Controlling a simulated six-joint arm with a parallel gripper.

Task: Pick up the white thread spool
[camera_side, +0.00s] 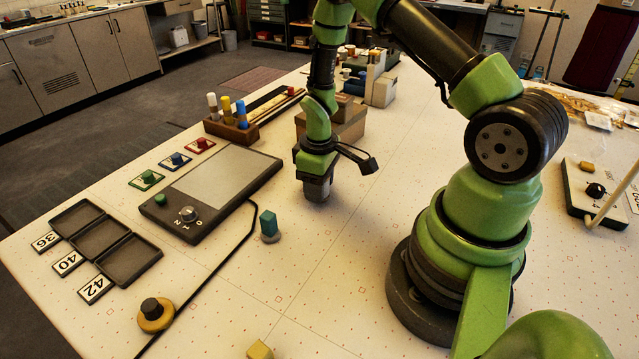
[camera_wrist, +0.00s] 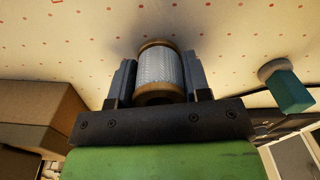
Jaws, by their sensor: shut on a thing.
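The white thread spool (camera_wrist: 160,68), ribbed white with tan rims, sits between the two dark jaws of my gripper (camera_wrist: 161,76) in the wrist view. The jaws are shut on its sides. In the side view my gripper (camera_side: 317,190) points down low over the table, just in front of the cardboard box. The spool is mostly hidden by the jaws there. I cannot tell whether the spool touches the table.
A cardboard box (camera_side: 338,126) stands just behind my gripper. A teal block on a round base (camera_side: 269,226) stands to the front left. A dark panel with a knob (camera_side: 214,190), black trays (camera_side: 104,243) and a marker rack (camera_side: 231,127) lie left.

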